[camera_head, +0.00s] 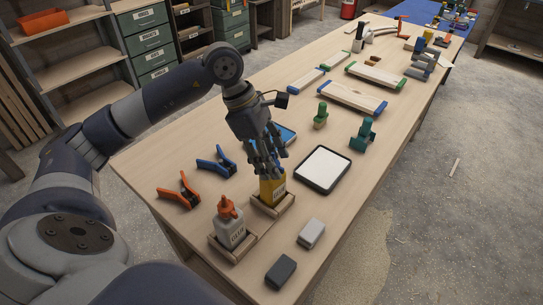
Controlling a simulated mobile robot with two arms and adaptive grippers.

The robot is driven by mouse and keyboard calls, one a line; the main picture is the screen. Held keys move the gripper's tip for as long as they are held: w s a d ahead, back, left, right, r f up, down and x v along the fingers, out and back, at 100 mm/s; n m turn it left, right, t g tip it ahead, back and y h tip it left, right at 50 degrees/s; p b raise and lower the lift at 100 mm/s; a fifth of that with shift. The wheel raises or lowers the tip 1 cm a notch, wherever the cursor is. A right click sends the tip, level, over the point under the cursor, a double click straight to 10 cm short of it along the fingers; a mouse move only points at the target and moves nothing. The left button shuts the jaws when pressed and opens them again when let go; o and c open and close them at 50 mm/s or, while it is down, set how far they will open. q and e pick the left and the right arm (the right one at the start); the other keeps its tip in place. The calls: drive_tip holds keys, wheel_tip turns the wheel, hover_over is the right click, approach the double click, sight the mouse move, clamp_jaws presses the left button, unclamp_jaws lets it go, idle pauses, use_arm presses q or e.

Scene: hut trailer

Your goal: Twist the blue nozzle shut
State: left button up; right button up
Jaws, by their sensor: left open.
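A yellow bottle (272,189) with a label stands in a small wooden holder (272,208) near the front of the workbench. My left gripper (266,172) comes down from above, its fingers open around the top of the yellow bottle. The fingers hide the bottle's top, so I cannot see a blue nozzle there or tell whether the fingers touch it. My right gripper is not in view.
Orange-handled clamps (179,192) and blue-handled clamps (216,163) lie left of the gripper. A white pad with a dark rim (323,168) lies to the right. A light block (311,233) and a dark block (281,271) lie near the bench's front edge.

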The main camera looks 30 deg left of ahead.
use_arm(q)
drive_tip(key=c, duration=1.1)
drive_tip(key=shift+f+m+b, duration=0.15)
drive_tip(key=shift+m+b, duration=0.25)
drive_tip(key=shift+b, duration=0.15)
drive_tip(key=shift+m+g+b, duration=0.35)
drive_tip(key=shift+m+g, duration=0.05)
drive_tip(key=shift+m, duration=0.4)
drive_tip(key=o, duration=1)
drive_tip(key=shift+o, duration=0.5)
